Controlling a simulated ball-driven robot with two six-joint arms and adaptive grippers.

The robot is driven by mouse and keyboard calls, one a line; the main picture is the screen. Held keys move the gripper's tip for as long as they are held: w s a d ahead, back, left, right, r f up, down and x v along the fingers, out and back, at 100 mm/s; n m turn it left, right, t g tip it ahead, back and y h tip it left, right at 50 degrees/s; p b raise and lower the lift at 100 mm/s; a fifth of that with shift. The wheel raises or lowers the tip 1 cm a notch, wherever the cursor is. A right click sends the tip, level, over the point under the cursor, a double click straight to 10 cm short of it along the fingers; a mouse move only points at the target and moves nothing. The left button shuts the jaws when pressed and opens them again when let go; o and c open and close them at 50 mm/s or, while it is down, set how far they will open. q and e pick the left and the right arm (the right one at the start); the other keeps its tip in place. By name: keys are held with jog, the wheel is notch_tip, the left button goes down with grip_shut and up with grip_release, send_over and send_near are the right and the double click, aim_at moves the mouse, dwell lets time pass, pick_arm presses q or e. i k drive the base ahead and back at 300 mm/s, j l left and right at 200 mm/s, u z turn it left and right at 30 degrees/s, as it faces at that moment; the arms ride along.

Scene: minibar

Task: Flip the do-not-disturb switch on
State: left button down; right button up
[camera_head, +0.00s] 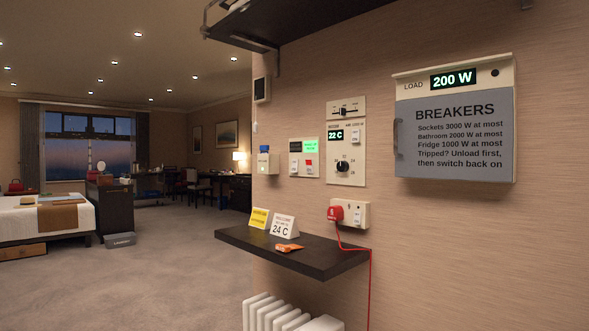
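A small wall panel (303,158) left of the thermostat has two indicator windows. The left window (296,146) is dark and the right window (310,145) is lit green. Below them are a pale switch (295,166) on the left and a red-marked switch (309,166) on the right. The lettering is too small to read, so I cannot tell for sure which switch is do-not-disturb. Neither of my grippers is in view.
A dark wall shelf (330,262) below holds two cards and an orange item (288,248). A red plug (335,213) trails a cord. The thermostat panel (346,152), breaker box (455,135), card-holder unit (264,163) and radiator (270,312) are nearby. Open floor (170,270) lies left.

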aim_at(294, 162)
jog(key=i+j+u, duration=0.15)
jog(key=i+u, duration=0.2)
jog(key=i, duration=0.5)
jog(key=i+u, duration=0.4)
jog(key=i, duration=0.4)
jog(key=l, duration=0.05)
